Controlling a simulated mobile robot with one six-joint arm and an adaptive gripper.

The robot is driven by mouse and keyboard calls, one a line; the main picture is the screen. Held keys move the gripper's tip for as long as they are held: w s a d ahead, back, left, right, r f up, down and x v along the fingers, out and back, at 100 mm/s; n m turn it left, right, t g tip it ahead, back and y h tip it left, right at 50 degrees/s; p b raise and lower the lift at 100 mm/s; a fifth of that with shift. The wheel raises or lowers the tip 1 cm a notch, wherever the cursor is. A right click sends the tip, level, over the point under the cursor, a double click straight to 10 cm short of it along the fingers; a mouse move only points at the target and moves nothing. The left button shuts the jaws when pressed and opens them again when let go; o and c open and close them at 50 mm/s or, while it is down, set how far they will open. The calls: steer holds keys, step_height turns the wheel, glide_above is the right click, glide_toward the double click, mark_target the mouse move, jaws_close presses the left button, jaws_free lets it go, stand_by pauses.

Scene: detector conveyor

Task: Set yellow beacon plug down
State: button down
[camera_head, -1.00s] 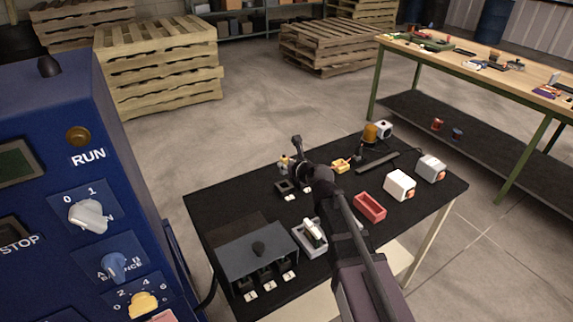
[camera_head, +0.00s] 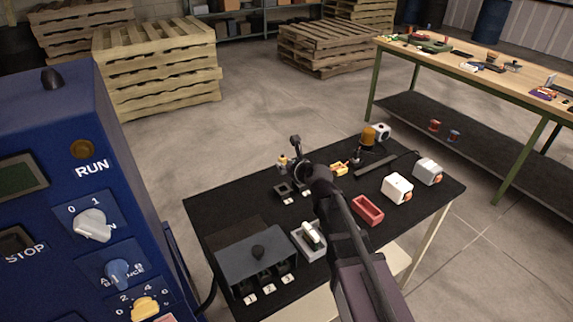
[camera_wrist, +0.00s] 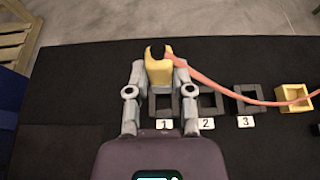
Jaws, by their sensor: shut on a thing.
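The yellow beacon plug (camera_wrist: 158,68) is a yellow block with a dark end and an orange-red cable running off to the right. My gripper (camera_wrist: 157,72) is shut on it, one finger on each side. In the picture the plug lies just above the black socket frame marked 1 (camera_wrist: 163,119); whether it touches the table cannot be told. Frames 2 (camera_wrist: 209,115) and 3 (camera_wrist: 244,107) stand to the right, then a yellow frame (camera_wrist: 294,106). In the head view the plug (camera_head: 282,161) shows small at my gripper (camera_head: 290,167), and my arm hides part of the row.
The black table (camera_head: 225,205) also holds a grey switch box (camera_head: 243,258), a white-framed device (camera_head: 309,240), a red tray (camera_head: 367,211), white boxes (camera_head: 397,188) and an amber beacon (camera_head: 369,136). A blue control cabinet (camera_head: 60,150) stands at the left.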

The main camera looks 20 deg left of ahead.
steer(key=w+d+f+b, duration=0.1)
steer(key=d+f+b, duration=0.1)
steer(key=d, duration=0.8)
steer(key=w+d+f+b, duration=0.2)
steer(key=d, duration=0.8)
steer(key=shift+w+d+f+b, duration=0.3)
steer(key=shift+d+f, duration=0.05)
steer(key=shift+w, duration=0.15)
steer(key=b, duration=0.1)
glide_above(339, 169)
steer(key=s+d, duration=0.1)
steer(key=s, duration=0.2)
steer(key=shift+s+d+f, duration=0.1)
steer(key=shift+d+f, duration=0.1)
steer(key=shift+f, duration=0.45)
steer(key=shift+w, duration=0.25)
steer(key=shift+w+a+f+b, duration=0.2)
steer(key=shift+w+f+b, duration=0.3)
steer(key=shift+b, duration=0.2)
steer(key=shift+s+f+b, duration=0.1)
steer(key=shift+f+b, duration=1.25)
